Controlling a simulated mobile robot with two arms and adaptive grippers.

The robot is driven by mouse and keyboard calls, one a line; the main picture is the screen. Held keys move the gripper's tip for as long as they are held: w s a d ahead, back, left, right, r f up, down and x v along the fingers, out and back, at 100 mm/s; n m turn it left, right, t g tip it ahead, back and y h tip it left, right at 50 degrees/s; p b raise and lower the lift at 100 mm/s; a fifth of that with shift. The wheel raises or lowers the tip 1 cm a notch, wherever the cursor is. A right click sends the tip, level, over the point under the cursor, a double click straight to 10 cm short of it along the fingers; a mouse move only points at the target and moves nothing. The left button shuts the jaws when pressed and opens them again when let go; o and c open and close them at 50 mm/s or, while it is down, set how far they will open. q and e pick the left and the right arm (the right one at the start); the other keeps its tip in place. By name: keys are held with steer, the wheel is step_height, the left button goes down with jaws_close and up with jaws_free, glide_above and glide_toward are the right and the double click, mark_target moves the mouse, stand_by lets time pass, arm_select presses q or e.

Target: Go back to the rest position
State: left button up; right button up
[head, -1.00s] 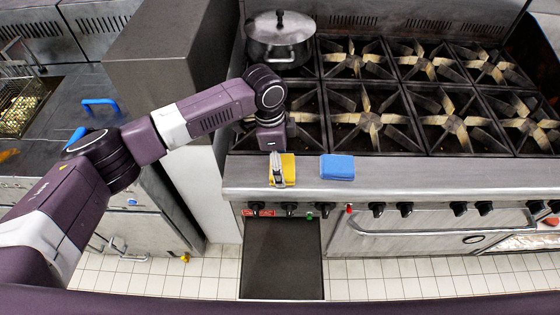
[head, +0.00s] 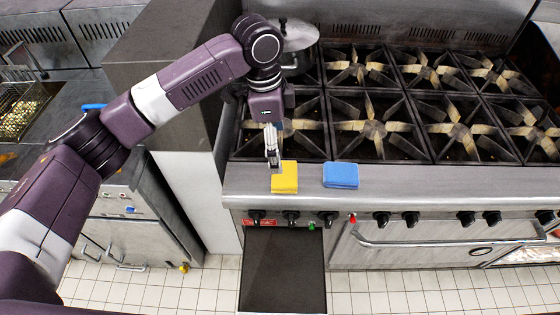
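My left gripper (head: 273,163) hangs just above and behind the yellow sponge (head: 285,178), at the front ledge of the stove (head: 420,185). Its fingers look close together, but whether they are fully shut is too small to tell. I see nothing held in them. The yellow sponge lies flat on the steel ledge. A blue sponge (head: 341,175) lies on the same ledge to its right. My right gripper is not in view.
A lidded pot (head: 296,36) stands at the back left of the burners, partly hidden by my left arm. A grey-topped block (head: 150,60) stands left of the stove. A fryer basket (head: 22,105) is at far left. The right-hand burners are clear.

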arm_select(q)
step_height(320, 180, up, 2)
steer(key=shift+a+r, duration=0.1)
steer(key=shift+r, duration=0.05)
stand_by(0.6)
